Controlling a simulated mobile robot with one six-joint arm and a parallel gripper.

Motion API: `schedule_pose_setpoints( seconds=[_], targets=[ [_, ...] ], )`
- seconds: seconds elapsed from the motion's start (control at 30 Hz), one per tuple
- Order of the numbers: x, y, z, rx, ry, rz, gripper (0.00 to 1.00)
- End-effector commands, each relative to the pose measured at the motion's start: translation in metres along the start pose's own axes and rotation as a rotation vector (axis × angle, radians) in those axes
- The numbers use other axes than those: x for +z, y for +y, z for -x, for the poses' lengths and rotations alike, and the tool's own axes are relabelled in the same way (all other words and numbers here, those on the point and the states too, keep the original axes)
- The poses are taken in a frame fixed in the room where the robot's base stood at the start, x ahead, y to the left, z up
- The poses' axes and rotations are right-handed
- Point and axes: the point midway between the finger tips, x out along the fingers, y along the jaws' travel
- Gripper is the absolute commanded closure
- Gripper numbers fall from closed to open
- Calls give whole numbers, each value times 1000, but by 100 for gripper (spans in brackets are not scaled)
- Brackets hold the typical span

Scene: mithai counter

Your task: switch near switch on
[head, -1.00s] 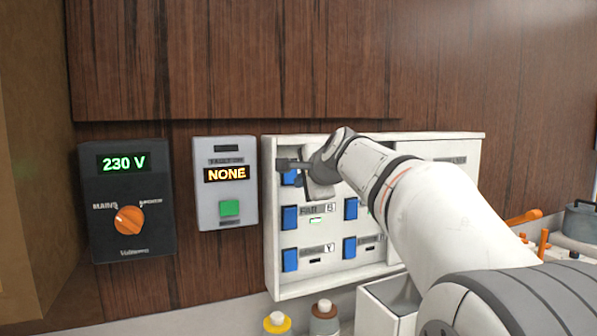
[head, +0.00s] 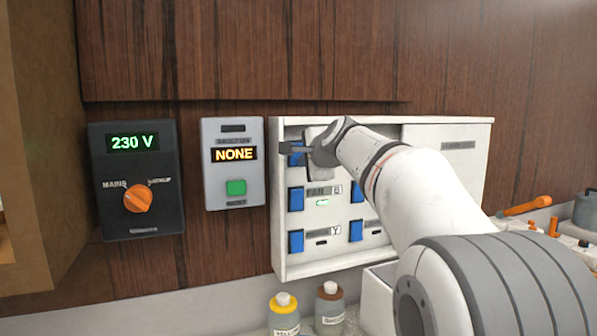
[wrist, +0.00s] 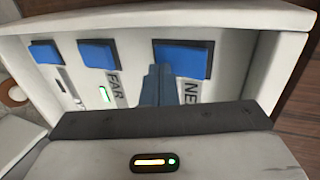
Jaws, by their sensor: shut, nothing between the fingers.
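The near switch (wrist: 183,57) is a blue rocker in a dark frame. In the wrist view its label (wrist: 193,91) is partly covered and reads "NE". In the head view the switch (head: 296,158) is at the panel's top left, partly behind my gripper (head: 284,147). My gripper's fingers (wrist: 158,72) are shut and empty. Their tips are at the near edge of the switch, close to its face; I cannot tell whether they touch. The near switch's indicator lamp is hidden, so its state cannot be told.
The far switch (head: 296,198) is below, with a lit green lamp (head: 322,203). Several other blue switches share the white panel (head: 445,128). Left are a fault box (head: 234,130) reading "NONE" and a 230 V box (head: 168,220). Two bottles (head: 284,318) (head: 329,314) stand below.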

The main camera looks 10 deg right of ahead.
Motion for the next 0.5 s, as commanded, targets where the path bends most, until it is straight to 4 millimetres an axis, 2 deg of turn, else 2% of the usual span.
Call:
schedule_pose_setpoints(
  seconds=[0.27, 0.5],
  targets=[
    [2, -2, 1, 4, -3, 0, 100],
    [-1, -14, 6, 0, 1, -1, 100]
  ],
)
